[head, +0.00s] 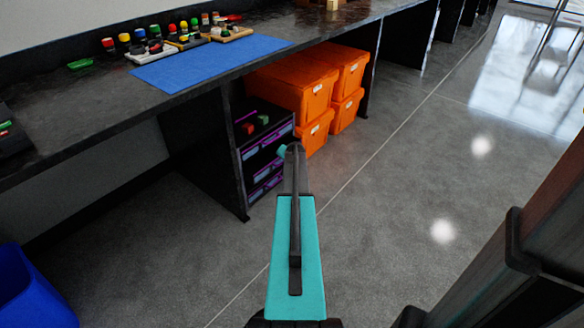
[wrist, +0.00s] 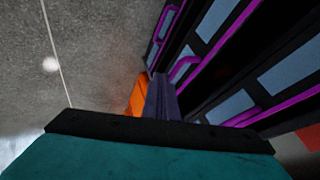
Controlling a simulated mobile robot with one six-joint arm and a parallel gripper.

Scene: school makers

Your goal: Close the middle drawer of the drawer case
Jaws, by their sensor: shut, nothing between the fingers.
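The drawer case (head: 243,165) is black with purple handles and stands on the floor under the bench. Its front faces right, and the drawers are stacked in rows. In the wrist view its drawer fronts (wrist: 225,60), with grey-blue panels and purple handles, fill the upper right at a slant. I cannot tell clearly which front is the middle drawer or how far it stands out. My gripper (head: 293,149) is in front of the case, its tip overlapping the right edge of the case in the head view. The fingers (wrist: 162,85) are shut and empty, close to the drawer fronts; contact cannot be told.
Orange bins (head: 300,90) are stacked right behind the case. The dark bench (head: 120,105) runs above, with a blue mat (head: 205,65) on it. A blue bin (head: 30,290) stands at lower left. The grey floor (head: 380,185) to the right is clear.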

